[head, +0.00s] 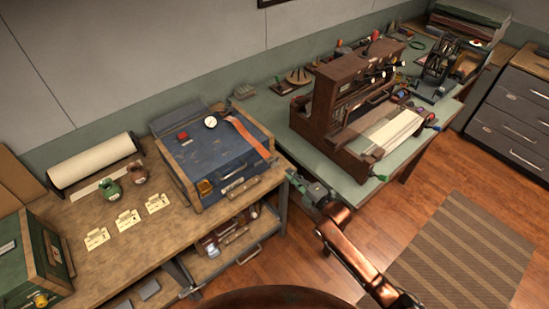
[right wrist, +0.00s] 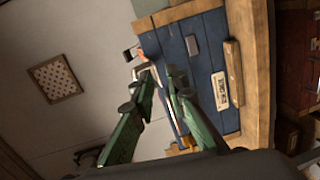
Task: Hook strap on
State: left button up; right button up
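An orange strap (head: 248,137) lies across the right part of the blue case top (head: 205,160) and reaches its front right edge in the head view. A small orange piece, seemingly the strap (right wrist: 150,44), shows beyond my fingers in the right wrist view. The case's blue front face (right wrist: 205,75) has a pale label plate and a wooden block. My right gripper (head: 297,184) is just right of the case's front right corner. Its two green fingers (right wrist: 158,73) stand apart, with no held thing clearly visible between them. I cannot make out my left gripper.
A paper roll (head: 92,160), two small pots and several cards are on the bench left of the case. An open drawer (head: 235,250) juts out below it. A wooden machine (head: 345,100) stands on the green table at the right.

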aim_at(274, 159)
jog(key=shift+n+y, duration=0.6)
jog(key=shift+n, duration=0.2)
jog(key=w+a+r, duration=0.1)
jog(key=a, duration=0.1)
jog(key=w+a+r, duration=0.1)
jog(key=w, duration=0.1)
jog(key=w+a+r, duration=0.1)
jog(key=w+a, duration=0.1)
jog(key=shift+a+r, duration=0.35)
jog(key=shift+r, duration=0.05)
jog(key=shift+p+x, duration=0.3)
jog(key=shift+x, duration=0.5)
jog(key=shift+c, duration=0.2)
grip_shut()
